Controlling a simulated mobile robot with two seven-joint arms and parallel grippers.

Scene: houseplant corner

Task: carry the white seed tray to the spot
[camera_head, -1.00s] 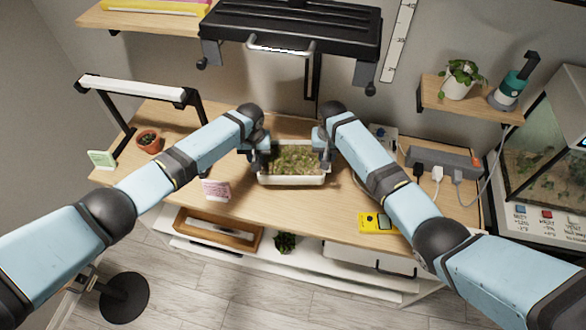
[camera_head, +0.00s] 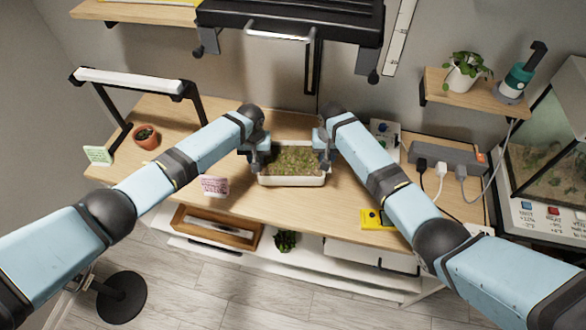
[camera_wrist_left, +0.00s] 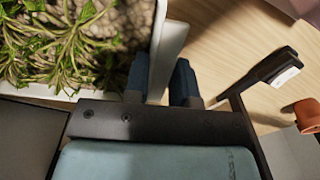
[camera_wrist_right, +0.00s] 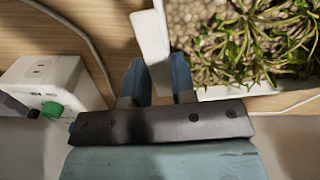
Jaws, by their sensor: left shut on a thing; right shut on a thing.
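The white seed tray (camera_head: 292,181), filled with green seedlings, is in the middle of the head view above or on the wooden table (camera_head: 245,203); I cannot tell whether it touches. My left gripper (camera_head: 261,160) is shut on the tray's left end wall; in the left wrist view the fingers (camera_wrist_left: 176,80) straddle the white wall (camera_wrist_left: 168,55). My right gripper (camera_head: 324,158) is shut on the right end wall; in the right wrist view its fingers (camera_wrist_right: 155,80) straddle that wall (camera_wrist_right: 150,40). The tray looks about level. No marked spot is recognisable.
A pink card (camera_head: 214,186) stands left of the tray's front. A yellow device (camera_head: 376,219) lies at the front right. A terracotta pot (camera_head: 146,136) and lamp (camera_head: 130,80) are left. A power strip (camera_head: 445,156) with cables is right. A black fixture (camera_head: 290,25) hangs above.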

